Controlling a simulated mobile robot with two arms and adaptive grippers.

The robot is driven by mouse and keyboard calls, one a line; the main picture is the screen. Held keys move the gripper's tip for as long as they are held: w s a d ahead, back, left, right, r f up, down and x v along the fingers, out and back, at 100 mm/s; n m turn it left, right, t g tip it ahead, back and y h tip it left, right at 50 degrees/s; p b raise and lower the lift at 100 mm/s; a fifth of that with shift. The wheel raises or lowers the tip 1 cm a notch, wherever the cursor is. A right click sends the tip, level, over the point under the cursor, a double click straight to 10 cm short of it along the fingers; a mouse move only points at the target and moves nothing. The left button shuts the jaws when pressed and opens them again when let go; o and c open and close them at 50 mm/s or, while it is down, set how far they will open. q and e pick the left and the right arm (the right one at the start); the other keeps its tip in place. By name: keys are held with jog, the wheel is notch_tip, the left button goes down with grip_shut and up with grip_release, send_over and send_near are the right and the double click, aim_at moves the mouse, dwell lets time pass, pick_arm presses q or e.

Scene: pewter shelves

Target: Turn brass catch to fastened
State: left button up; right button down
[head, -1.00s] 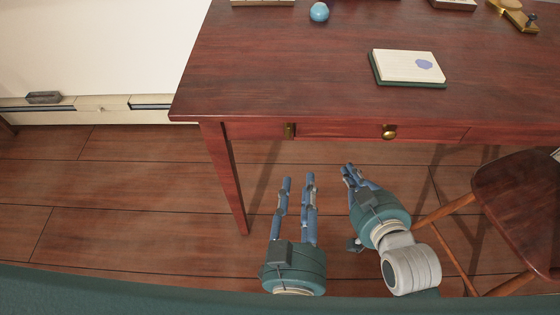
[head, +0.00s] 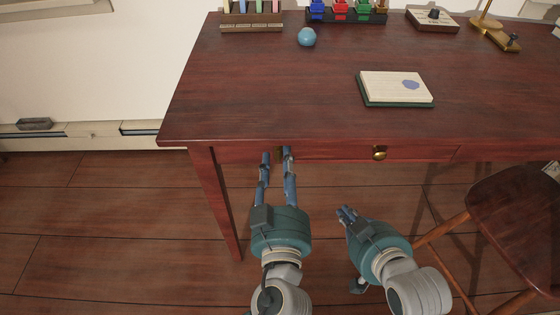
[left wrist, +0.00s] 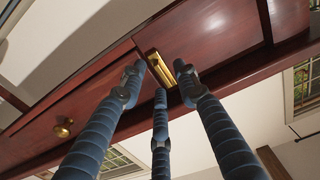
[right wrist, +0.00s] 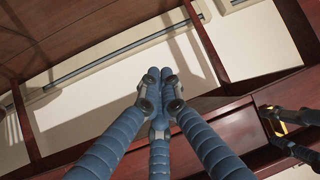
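The brass catch (head: 279,155) is a small upright plate on the red-brown desk's front, left of the drawer. The right wrist view also shows the catch (right wrist: 273,120) beside the left fingers. My right gripper (head: 345,210) is shut and empty, with its fingertips together, below the drawer and clear of the desk front.
The drawer has a round brass knob (head: 379,153). A notepad (head: 396,88), a blue ball (head: 307,37) and several colored items at the back are on the desk (head: 240,95). A wooden chair (head: 520,215) stands at the right. Floor left of the desk is clear.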

pick_arm(q)
grip_shut()
dwell(0.3)
